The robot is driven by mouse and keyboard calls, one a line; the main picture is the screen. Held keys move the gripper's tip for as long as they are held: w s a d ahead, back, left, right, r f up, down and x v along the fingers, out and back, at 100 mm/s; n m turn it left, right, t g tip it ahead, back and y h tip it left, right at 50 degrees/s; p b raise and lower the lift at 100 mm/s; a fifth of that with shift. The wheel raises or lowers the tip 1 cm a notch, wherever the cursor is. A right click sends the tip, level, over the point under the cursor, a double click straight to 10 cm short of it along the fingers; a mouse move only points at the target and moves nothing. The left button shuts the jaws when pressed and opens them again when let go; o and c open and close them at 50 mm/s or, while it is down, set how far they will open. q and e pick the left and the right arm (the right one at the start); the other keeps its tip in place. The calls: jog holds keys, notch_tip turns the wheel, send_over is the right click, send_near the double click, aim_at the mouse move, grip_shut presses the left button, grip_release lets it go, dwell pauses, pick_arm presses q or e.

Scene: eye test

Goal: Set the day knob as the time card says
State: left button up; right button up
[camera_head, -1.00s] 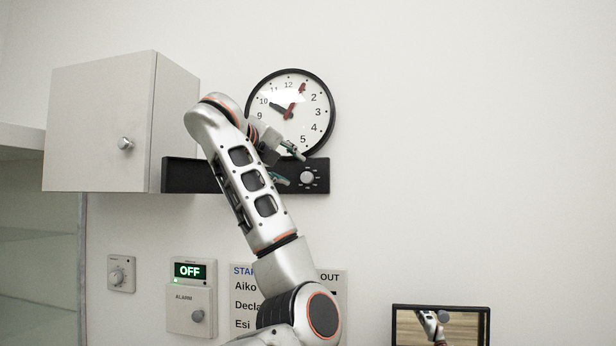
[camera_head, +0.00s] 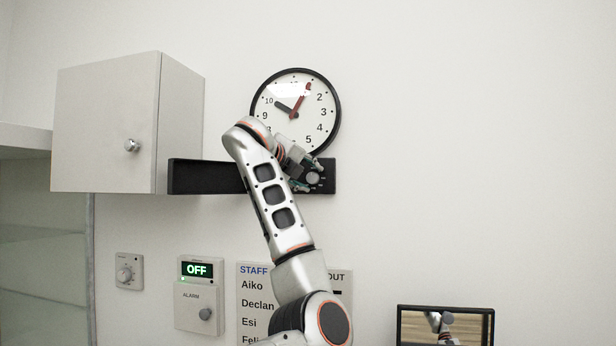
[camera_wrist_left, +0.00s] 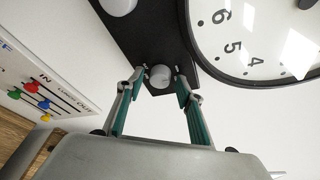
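A round grey-white knob (camera_head: 313,178) sits near the right end of a black bar (camera_head: 207,176) under the wall clock. My left gripper (camera_wrist_left: 160,86) is open, with one finger on each side of this knob (camera_wrist_left: 160,77). Small gaps show between fingers and knob in the left wrist view. A second pale knob (camera_wrist_left: 118,4) on the bar is cut off by that view's top edge. I cannot read labels that tell which is the day knob. I cannot make out a time card. My right gripper is not in view.
The clock (camera_head: 318,112) is just above the bar; its black hand points near 10, its red hand near 1. A cabinet (camera_head: 105,125) juts out at left. An alarm box (camera_head: 200,306), wall dial (camera_head: 129,271), staff board (camera_head: 254,300) and framed panel (camera_head: 401,328) are lower.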

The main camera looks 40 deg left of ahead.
pick_arm(q)
jog(key=c, duration=0.8)
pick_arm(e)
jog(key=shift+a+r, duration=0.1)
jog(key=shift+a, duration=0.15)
pick_arm(q)
jog(key=shift+m, duration=0.3)
jog(key=shift+m+g+y+b, duration=0.3)
jog(key=shift+m+g+b, duration=0.1)
jog(key=shift+m+b, duration=0.1)
jog(key=shift+d+r+m+g+y, duration=0.15)
jog(key=shift+m+g+y, duration=0.15)
jog(key=shift+m, duration=0.6)
jog(key=shift+w+d+m+g+y+b, duration=0.1)
jog(key=shift+m+g+y+b, duration=0.35)
jog(key=shift+m, duration=0.75)
jog(key=shift+m+y, duration=0.3)
jog(key=shift+y, duration=0.05)
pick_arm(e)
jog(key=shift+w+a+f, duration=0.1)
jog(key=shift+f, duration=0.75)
